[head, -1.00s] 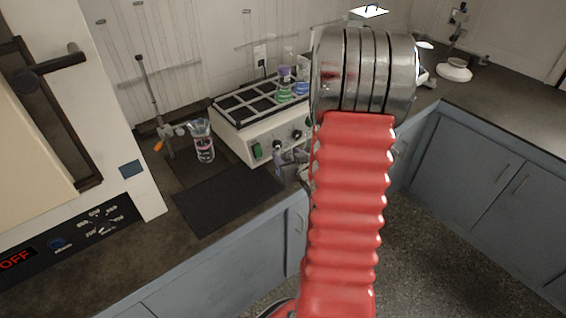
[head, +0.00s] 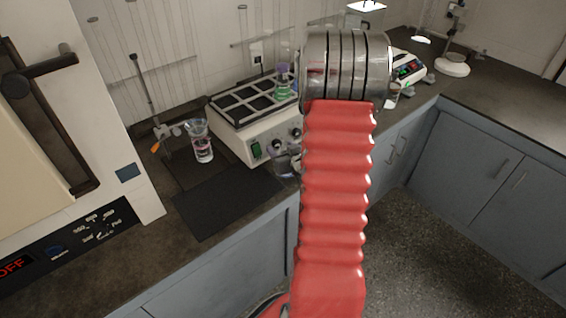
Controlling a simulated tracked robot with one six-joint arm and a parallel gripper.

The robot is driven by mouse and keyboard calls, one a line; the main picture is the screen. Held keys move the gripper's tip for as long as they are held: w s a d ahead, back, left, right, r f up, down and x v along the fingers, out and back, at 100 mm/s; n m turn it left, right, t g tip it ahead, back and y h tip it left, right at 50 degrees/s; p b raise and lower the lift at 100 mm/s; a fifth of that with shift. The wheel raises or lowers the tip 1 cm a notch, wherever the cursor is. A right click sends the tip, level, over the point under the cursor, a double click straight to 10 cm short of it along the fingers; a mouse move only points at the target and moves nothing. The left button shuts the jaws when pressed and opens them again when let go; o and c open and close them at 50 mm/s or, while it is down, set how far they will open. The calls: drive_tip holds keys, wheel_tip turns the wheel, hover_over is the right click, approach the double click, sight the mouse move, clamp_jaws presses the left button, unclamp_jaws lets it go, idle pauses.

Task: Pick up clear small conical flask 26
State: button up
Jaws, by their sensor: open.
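A clear glass vessel (head: 203,146) with a flared top and a dark reddish lower part stands on the counter left of the shaker. I cannot read a number on it, so I cannot tell if it is flask 26. A flask with green contents (head: 283,86) stands on the shaker rack. A small grey, partly glassy shape (head: 284,163) shows at the shaker's front, left of my red arm. It looks like part of my gripper, perhaps with glass by it, but the detail is too small. My arm hides the rest, and I see nothing clearly held.
The shaker (head: 238,138) has a black rack on top. A dark mat (head: 225,200) lies bare in front of it. A retort stand (head: 145,90) is behind the glass vessel. A white oven (head: 125,130) bounds the left. A balance (head: 408,67) stands at the right.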

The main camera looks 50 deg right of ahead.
drive_tip(key=shift+c, duration=0.5)
drive_tip(key=shift+d, duration=0.1)
drive_tip(key=c, duration=1.1)
